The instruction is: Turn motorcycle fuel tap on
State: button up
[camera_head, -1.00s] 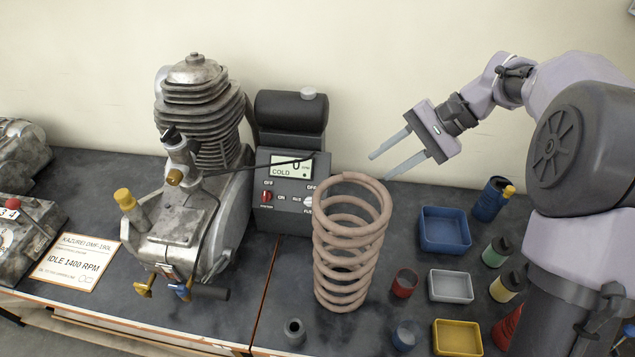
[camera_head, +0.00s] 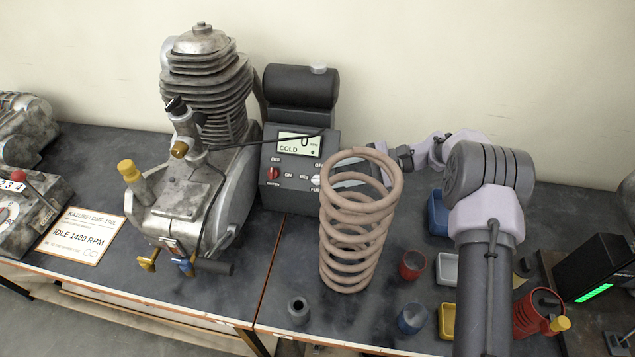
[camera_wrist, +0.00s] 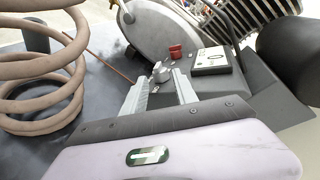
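The control box (camera_head: 287,150) stands beside the engine, with OFF, RES and FUEL labels at its right side. In the wrist view, a small silver fuel tap (camera_wrist: 161,72) sticks out of the box's face. My gripper (camera_wrist: 160,82) is open, with one finger on each side of the picture's line to the tap. The tap shows between the fingertips or just past them; I cannot tell which, nor whether they touch. In the head view, my gripper (camera_head: 345,178) is partly hidden behind the coil spring, which also hides part of the tap area.
A tall coil spring (camera_head: 355,225) stands close in front of my gripper and also shows in the wrist view (camera_wrist: 35,80). The engine (camera_head: 200,150) is left of the box. A red knob (camera_head: 274,173) is on the box's left side. Small bins and cups stand at right.

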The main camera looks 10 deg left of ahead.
aim_at(317, 178)
jog(key=b+x, duration=0.1)
jog(key=x, duration=0.4)
jog(key=shift+s+a+f, duration=0.1)
jog(key=shift+s+a, duration=0.05)
jog(key=shift+a, duration=0.2)
